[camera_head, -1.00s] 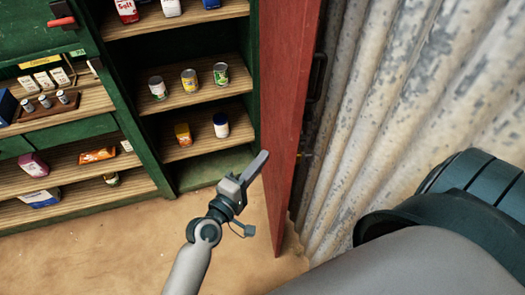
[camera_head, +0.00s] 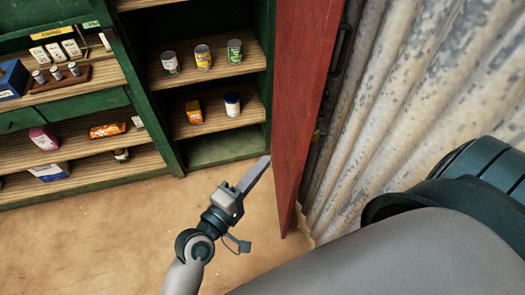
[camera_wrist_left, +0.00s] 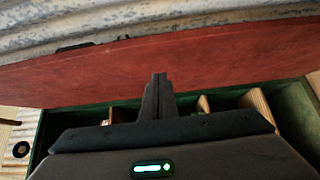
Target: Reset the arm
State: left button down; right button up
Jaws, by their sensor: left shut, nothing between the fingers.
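My left gripper (camera_head: 254,174) is shut and empty, above the sandy floor just left of the open red door (camera_head: 301,110). Its fingers point up and to the right in the head view, towards the door's lower part. In the left wrist view the shut fingers (camera_wrist_left: 157,95) show in front of the red door (camera_wrist_left: 200,68), with the green cabinet behind the gripper. I cannot tell whether the fingertips touch the door. My right gripper is not in view.
The green cabinet's wooden shelves (camera_head: 215,121) hold cans, jars and boxes. A left cabinet section has more goods and a dark weight block (camera_head: 60,82). A corrugated metal wall (camera_head: 400,90) stands behind the door. The floor (camera_head: 110,235) at lower left is clear.

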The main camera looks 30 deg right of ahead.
pick_arm(q)
jog(key=shift+s+a, duration=0.25)
jog(key=shift+s, duration=0.05)
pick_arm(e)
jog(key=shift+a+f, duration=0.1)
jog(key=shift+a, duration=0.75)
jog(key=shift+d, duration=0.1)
